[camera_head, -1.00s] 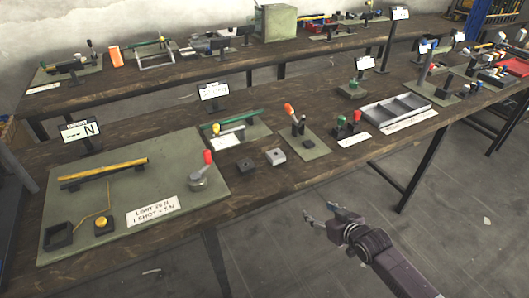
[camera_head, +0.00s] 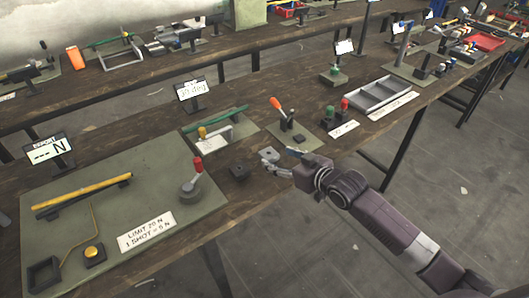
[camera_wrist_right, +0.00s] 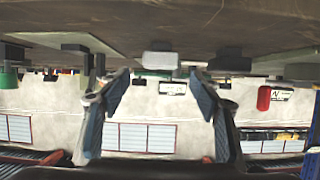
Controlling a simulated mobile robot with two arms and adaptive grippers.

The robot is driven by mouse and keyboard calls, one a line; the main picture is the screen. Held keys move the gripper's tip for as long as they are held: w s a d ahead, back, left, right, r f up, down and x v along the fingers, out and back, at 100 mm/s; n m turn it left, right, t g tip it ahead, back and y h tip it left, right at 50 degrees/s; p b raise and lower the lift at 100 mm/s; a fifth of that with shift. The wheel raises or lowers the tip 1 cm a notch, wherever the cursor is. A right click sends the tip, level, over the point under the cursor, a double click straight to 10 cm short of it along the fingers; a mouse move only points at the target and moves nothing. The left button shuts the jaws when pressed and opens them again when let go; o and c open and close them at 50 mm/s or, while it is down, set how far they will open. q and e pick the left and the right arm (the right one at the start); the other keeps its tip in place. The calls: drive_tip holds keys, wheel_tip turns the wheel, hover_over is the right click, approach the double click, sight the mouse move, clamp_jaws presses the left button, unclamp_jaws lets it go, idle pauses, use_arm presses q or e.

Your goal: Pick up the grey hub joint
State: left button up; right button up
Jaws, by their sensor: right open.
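In the right wrist view, which appears upside down, the grey block (camera_wrist_right: 160,61) is centred ahead of the fingers. My right gripper (camera_head: 280,160) is open and empty, its fingertips close to the hub joint and partly covering it in the head view. The two fingers (camera_wrist_right: 161,92) stand apart on either side of the block's line. My left gripper is not in view.
A green board (camera_head: 65,205) with a red-knobbed lever (camera_head: 193,182) lies to the left. An orange-handled lever press (camera_head: 287,122) stands behind the gripper. A grey compartment tray (camera_head: 378,95) is farther right. The floor in front is clear.

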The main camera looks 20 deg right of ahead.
sight(267, 152)
drive_tip(key=shift+x, duration=1)
drive_tip(key=p+x, duration=0.1)
drive_tip(key=x, duration=0.2)
drive_tip(key=shift+w, duration=0.2)
drive_tip(key=shift+w+a+f, duration=0.15)
drive_tip(key=shift+w+f, duration=0.05)
drive_tip(key=shift+w, duration=0.05)
drive_tip(key=shift+w+f, duration=0.1)
drive_tip(key=shift+w, duration=0.05)
drive_tip(key=c, duration=1.1)
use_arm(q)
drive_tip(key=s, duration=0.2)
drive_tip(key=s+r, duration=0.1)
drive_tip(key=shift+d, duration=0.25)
use_arm(e)
drive_tip(key=shift+c, duration=0.7)
